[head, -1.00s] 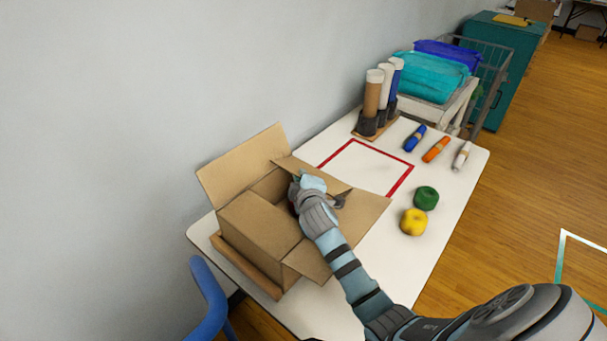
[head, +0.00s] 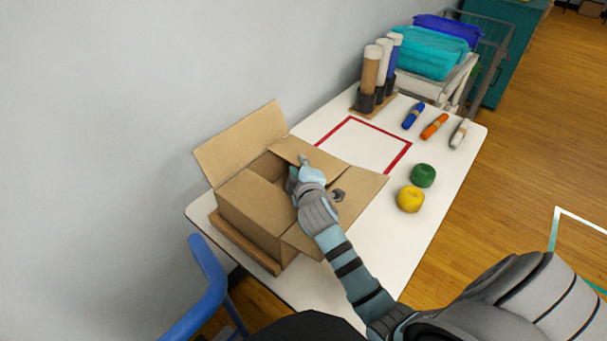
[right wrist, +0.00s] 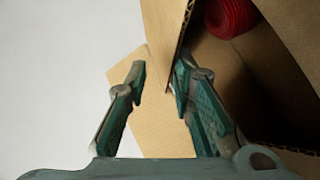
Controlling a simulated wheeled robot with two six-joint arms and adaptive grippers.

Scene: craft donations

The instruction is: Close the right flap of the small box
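The small cardboard box (head: 247,214) stands on the white table with its flaps up or spread. One large flap (head: 240,143) stands up by the wall. Another (head: 308,152) slants at the far side, and one (head: 363,188) spreads out to the right. The near flap is partly covered by my right arm. My right gripper (head: 300,168) is over the box opening; in the right wrist view its fingers (right wrist: 160,78) are apart, with a flap edge (right wrist: 170,35) close to the right finger. I cannot tell whether they touch. My left gripper is out of view.
A red round item (right wrist: 231,14) lies inside the box. Green (head: 423,176) and yellow (head: 410,199) balls sit right of it. A red-outlined square (head: 365,146) is empty. A blue chair (head: 207,273) is at the near left.

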